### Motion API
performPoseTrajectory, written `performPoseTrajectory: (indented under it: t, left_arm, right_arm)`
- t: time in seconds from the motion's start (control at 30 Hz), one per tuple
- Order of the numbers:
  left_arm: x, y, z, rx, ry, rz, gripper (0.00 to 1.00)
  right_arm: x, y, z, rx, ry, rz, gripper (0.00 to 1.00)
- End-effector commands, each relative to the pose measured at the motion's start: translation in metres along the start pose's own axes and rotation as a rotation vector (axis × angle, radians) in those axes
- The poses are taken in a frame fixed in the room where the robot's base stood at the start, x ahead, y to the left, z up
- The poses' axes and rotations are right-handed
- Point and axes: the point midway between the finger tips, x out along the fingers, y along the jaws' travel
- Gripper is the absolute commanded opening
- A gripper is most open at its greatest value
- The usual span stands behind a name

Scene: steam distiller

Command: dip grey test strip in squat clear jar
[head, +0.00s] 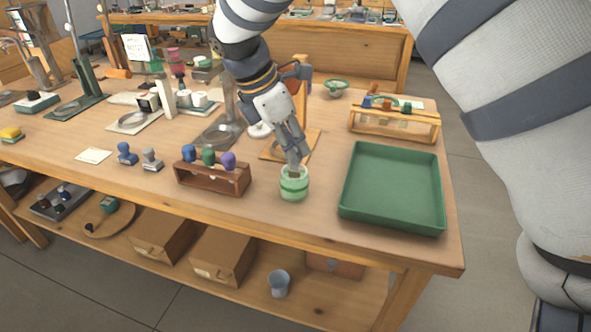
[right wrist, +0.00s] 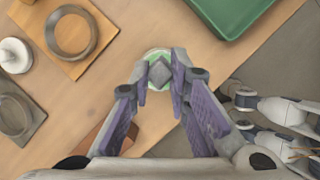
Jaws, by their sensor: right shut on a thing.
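The squat clear jar (head: 294,185), greenish with a green band, stands near the front edge of the table. My right gripper (head: 295,163) points down right above it, with its fingertips at the jar's mouth. In the right wrist view, the fingers (right wrist: 160,75) are shut on a grey piece, the grey test strip (right wrist: 160,72), seen end-on over the jar (right wrist: 157,54). In the head view, a grey bit of it shows at the jar's mouth. I cannot tell how deep its lower end is. My left gripper is out of view.
A green tray (head: 393,187) lies right of the jar. A brown rack (head: 213,178) with blue, green and purple tops stands to its left. A wooden stand (head: 290,146) is behind the gripper. A wooden rack (head: 394,124) stands behind the tray.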

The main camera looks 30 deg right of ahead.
Motion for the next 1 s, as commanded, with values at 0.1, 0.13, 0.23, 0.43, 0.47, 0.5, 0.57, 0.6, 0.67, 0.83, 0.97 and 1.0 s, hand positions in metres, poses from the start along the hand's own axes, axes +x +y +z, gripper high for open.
performPoseTrajectory:
  t: [0.1, 0.13, 0.23, 0.43, 0.47, 0.5, 0.57, 0.6, 0.67, 0.83, 0.97, 1.0]
  left_arm:
    - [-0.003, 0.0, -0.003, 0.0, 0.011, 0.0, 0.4]
    - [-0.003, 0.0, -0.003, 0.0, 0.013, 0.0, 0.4]
    - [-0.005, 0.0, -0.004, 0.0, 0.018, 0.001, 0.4]
    - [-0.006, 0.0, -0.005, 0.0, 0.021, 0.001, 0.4]
    - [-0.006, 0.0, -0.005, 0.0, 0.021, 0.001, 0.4]
    - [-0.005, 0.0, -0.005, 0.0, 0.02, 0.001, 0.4]
    - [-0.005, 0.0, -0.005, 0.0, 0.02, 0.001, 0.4]
    - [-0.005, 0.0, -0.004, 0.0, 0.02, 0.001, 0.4]
    - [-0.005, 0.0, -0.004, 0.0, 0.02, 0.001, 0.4]
    - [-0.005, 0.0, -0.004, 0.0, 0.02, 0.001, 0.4]
    - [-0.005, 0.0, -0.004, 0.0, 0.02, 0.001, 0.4]
    - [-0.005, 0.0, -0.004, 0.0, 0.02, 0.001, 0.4]
  right_arm:
    - [-0.009, 0.0, 0.004, 0.002, 0.001, 0.004, 0.06]
    - [-0.011, 0.0, 0.004, 0.002, 0.001, 0.004, 0.06]
    - [-0.017, 0.001, 0.007, 0.001, 0.001, 0.004, 0.06]
    - [-0.027, 0.001, 0.011, 0.0, 0.001, 0.002, 0.06]
    - [-0.029, 0.001, 0.012, 0.0, 0.001, 0.001, 0.06]
    - [-0.031, 0.001, 0.013, 0.0, 0.0, 0.001, 0.06]
    - [-0.034, 0.001, 0.014, 0.0, 0.001, 0.001, 0.06]
    - [-0.036, 0.001, 0.015, 0.0, 0.001, 0.001, 0.06]
    - [-0.038, 0.001, 0.015, 0.0, 0.001, 0.001, 0.06]
    - [-0.038, 0.0, 0.016, -0.001, 0.0, 0.0, 0.06]
    - [-0.038, 0.0, 0.016, -0.001, 0.0, 0.0, 0.06]
    - [-0.038, 0.0, 0.016, -0.001, 0.0, 0.0, 0.06]
